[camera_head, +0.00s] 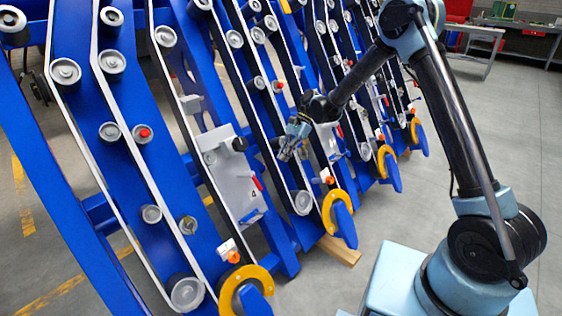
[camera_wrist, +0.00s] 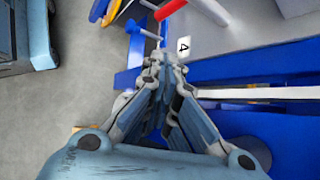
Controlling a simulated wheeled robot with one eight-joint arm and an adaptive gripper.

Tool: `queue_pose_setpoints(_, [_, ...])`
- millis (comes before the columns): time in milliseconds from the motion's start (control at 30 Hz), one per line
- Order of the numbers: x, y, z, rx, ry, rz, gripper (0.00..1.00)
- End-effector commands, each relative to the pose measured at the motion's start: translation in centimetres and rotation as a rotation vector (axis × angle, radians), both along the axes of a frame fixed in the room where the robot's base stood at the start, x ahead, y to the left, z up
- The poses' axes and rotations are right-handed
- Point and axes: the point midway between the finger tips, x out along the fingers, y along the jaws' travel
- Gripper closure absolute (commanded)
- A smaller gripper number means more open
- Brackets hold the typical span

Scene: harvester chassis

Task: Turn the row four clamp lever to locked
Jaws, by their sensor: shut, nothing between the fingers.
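The row four clamp lever, a short red lever (camera_head: 257,183), is on a light grey panel (camera_head: 222,178) beside a label "4" (camera_head: 253,194). In the wrist view a red bar (camera_wrist: 170,9) shows at the top edge, just above the label "4" (camera_wrist: 184,46). My gripper (camera_head: 285,155) is shut and empty, up and to the right of the lever in the head view. In the wrist view its closed fingertips (camera_wrist: 158,58) point toward the label and are apart from the red bar. I cannot tell the lever's exact setting.
Blue frame rows with grey rollers and pale belts stand close together around my arm. A black knob (camera_head: 239,144) is on the panel. Yellow hooks (camera_head: 247,284) stick out at the row ends. A wooden block (camera_head: 338,251) lies on the floor. Open grey floor lies right.

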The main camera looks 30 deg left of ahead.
Motion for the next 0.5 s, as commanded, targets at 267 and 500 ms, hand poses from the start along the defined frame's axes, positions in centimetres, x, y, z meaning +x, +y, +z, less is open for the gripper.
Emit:
queue_pose_setpoints(267, [-3.0, 1.1, -3.8, -0.001, 0.000, 0.001, 1.00])
queue_pose_setpoints(500, [-5.6, 2.1, -6.6, -0.001, 0.001, 0.001, 1.00])
